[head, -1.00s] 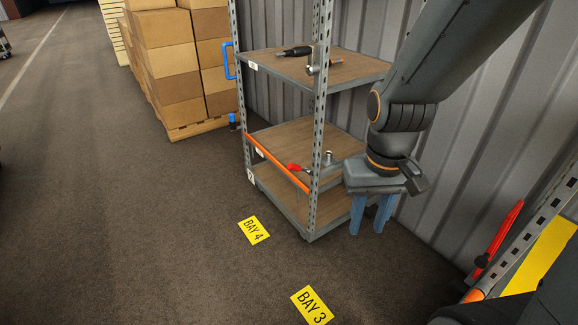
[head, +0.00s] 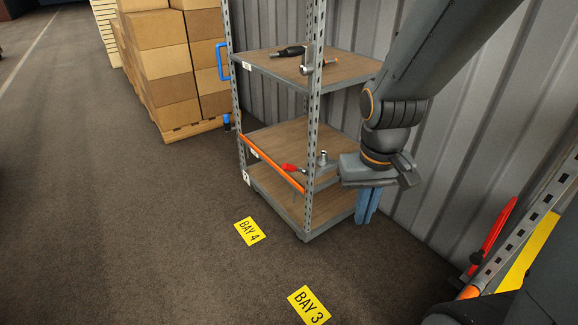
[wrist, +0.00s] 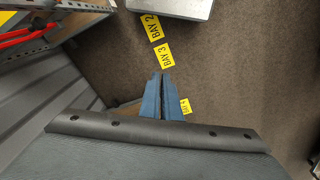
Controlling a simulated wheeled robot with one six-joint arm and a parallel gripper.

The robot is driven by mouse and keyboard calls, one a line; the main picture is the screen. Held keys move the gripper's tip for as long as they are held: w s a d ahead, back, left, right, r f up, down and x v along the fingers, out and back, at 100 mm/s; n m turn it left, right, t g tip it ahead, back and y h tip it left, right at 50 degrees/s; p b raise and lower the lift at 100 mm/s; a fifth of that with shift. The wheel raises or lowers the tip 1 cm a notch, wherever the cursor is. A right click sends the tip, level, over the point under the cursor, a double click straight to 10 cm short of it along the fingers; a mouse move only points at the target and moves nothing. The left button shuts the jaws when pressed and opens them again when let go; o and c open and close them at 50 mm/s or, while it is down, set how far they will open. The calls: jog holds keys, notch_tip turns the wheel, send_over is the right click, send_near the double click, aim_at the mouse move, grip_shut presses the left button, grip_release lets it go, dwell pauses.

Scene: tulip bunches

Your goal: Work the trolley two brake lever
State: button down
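A shelf trolley (head: 311,120) with grey perforated posts and wooden shelves stands by the wall in the head view. A short red lever (head: 293,168) shows at its lower part, near an orange bar (head: 270,162). A long red lever (head: 492,238) is on another rack at the right edge; a red lever also shows at upper left in the wrist view (wrist: 28,38). The trolley tags are too small to read for certain. My gripper (head: 366,220) points down, right of the shelf trolley, its blue fingers together and empty. Its fingers also show in the wrist view (wrist: 160,76).
Tools (head: 292,51) lie on the trolley's upper shelf. Stacked cardboard boxes (head: 165,75) stand behind at left. A corrugated wall (head: 440,150) is close behind my arm. The floor at left is clear.

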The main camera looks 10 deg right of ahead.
jog(key=w+d+f+t+b, duration=0.2)
jog(key=w+d+t, duration=0.15)
jog(key=w, duration=1.15)
jog(key=w+d+f+t+b, duration=0.1)
jog(key=w+d+t, duration=0.25)
jog(key=w, duration=1.15)
jog(key=n+y+b, duration=0.2)
jog(key=y+b, duration=0.1)
jog(key=y, duration=0.7)
send_over(294, 168)
jog(key=d, duration=0.4)
notch_tip(294, 168, down, 12)
jog(key=f, duration=0.1)
jog(key=a+f, duration=0.1)
jog(key=s+a+f, duration=0.1)
jog(key=shift+f+p, duration=0.3)
jog(key=shift+f, duration=0.05)
jog(key=shift+n, duration=0.3)
